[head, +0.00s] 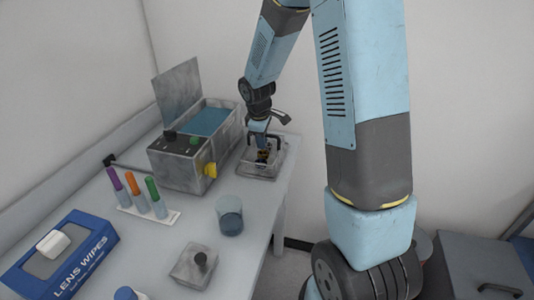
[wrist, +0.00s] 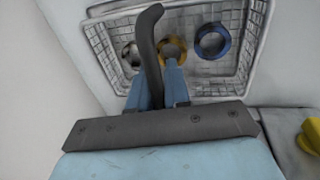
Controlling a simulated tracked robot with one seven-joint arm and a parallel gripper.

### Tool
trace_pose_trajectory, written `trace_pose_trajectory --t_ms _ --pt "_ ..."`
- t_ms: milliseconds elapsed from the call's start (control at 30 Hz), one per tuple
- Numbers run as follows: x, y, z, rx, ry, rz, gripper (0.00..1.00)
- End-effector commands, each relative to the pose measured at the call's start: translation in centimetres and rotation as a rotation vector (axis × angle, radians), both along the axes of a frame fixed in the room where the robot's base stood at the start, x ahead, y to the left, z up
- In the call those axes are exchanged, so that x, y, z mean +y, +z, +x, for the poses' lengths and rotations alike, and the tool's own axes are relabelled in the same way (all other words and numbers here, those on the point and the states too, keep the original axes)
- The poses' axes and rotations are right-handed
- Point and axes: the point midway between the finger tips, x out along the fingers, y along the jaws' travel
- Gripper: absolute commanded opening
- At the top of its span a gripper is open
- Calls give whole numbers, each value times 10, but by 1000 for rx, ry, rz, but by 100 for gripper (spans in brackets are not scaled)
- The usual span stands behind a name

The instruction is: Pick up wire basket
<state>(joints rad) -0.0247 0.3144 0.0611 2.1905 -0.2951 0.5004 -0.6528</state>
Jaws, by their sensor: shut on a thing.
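The wire basket (head: 252,170) is a shallow grey mesh basket at the far right end of the bench, beside the open tank. In the wrist view the basket (wrist: 256,50) holds a gold ring (wrist: 171,48), a blue ring (wrist: 212,41) and a silver-and-dark ring (wrist: 131,56). Its dark curved handle (wrist: 151,38) rises toward my gripper. My gripper (wrist: 158,84) is directly above the basket, with its blue fingers shut on the handle. In the head view my gripper (head: 262,142) points down over the basket. Whether the basket touches the bench cannot be told.
A grey tank (head: 181,166) with blue liquid, a raised lid and a yellow knob (head: 211,170) stands just left. Capped tubes (head: 140,200), a glass beaker (head: 229,216), a grey knobbed block (head: 194,270) and a lens wipes box (head: 62,258) occupy the nearer bench.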

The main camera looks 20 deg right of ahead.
Motion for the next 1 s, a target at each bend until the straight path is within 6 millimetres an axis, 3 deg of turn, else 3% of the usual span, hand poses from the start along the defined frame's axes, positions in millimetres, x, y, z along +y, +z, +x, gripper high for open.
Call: trace_pose_trajectory --t_ms 333,533,1000 --pt "0 6 0 -1 -1 0 0" --pt "0 35 1 -7 -1 1 0" --pt "5 99 -65 -4 0 0 0"
